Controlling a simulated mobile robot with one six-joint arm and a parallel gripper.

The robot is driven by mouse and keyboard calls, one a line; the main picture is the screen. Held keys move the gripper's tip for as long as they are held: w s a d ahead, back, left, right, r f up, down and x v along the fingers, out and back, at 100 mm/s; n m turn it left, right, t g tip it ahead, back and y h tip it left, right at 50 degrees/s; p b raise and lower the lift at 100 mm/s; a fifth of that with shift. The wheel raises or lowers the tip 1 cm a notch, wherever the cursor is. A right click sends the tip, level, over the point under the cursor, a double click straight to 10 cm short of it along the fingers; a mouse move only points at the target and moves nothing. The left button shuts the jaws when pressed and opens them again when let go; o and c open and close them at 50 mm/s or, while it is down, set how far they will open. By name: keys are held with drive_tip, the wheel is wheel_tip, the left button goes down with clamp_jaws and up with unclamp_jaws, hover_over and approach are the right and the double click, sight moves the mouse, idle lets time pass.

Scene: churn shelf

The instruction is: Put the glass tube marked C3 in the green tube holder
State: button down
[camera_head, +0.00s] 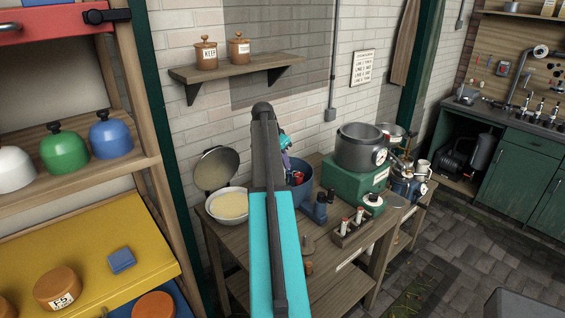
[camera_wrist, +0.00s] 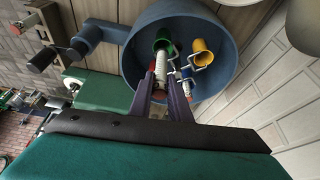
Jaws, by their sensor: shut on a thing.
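My gripper (camera_wrist: 164,82) reaches into a round blue tub, its two purple fingers closed on a slim pale tube (camera_wrist: 160,66). The marking on this tube cannot be read. The green tube holder (camera_wrist: 163,42) is a short open cylinder inside the tub, just beyond the tube's far end. I cannot tell whether the tube has entered it. A yellow holder (camera_wrist: 203,52) is to the right and a blue holder (camera_wrist: 187,73) is close by the fingers. In the head view my arm hides most of the gripper, and the blue tub (camera_head: 303,199) shows beside it.
The tub stands on a wooden bench (camera_head: 323,262). To its right are a wooden rack (camera_head: 352,236) with red-topped tubes, a dark blue device (camera_head: 320,212) and a green machine with a metal pot (camera_head: 360,147). A bowl (camera_head: 229,206) stands left. A wall shelf (camera_head: 240,68) is above.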

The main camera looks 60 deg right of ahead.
drive_tip(key=shift+f+b, duration=1.55)
drive_tip(key=shift+f, duration=1.9)
idle(2.7)
